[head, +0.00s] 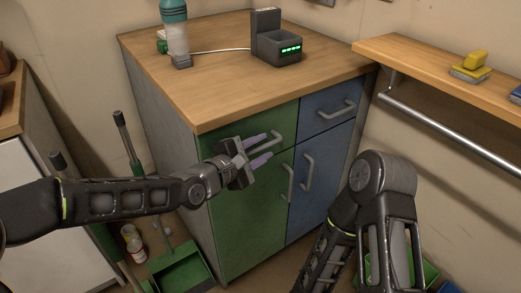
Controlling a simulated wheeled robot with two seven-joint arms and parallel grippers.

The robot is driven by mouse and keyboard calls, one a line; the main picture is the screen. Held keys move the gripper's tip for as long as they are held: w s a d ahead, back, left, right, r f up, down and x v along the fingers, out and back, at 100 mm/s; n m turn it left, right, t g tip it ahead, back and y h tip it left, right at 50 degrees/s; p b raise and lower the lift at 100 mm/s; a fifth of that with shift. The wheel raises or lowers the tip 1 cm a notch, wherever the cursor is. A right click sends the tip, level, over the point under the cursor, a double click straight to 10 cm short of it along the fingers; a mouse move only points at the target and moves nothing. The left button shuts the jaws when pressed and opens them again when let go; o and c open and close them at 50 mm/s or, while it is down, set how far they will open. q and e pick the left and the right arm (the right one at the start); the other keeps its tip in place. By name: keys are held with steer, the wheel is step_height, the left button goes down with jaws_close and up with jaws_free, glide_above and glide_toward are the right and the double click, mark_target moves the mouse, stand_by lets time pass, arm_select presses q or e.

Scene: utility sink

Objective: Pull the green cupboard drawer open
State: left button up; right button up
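The green cupboard drawer (214,143) is at the upper left of the cupboard front, below the wooden top. Its front looks flush with the cupboard. Its pale bar handle (279,138) shows at the right part of the drawer front. My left gripper (265,147) is in front of the drawer, with its two purplish fingers spread apart and pointing right toward the handle. The fingertips are close to the handle; I cannot tell whether they touch it or stand around it. Nothing shows held between them. My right arm is folded at the lower right; its gripper does not show.
A green door (248,225) is below the drawer, with a blue drawer (318,116) and blue door (323,165) beside it. A bottle (176,40) and charger (277,45) stand on top. A green dustpan (183,272) is on the floor. A metal rail (450,135) runs at right.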

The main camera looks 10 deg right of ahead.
arm_select(q)
jaws_close()
stand_by(0.4)
stand_by(1.1)
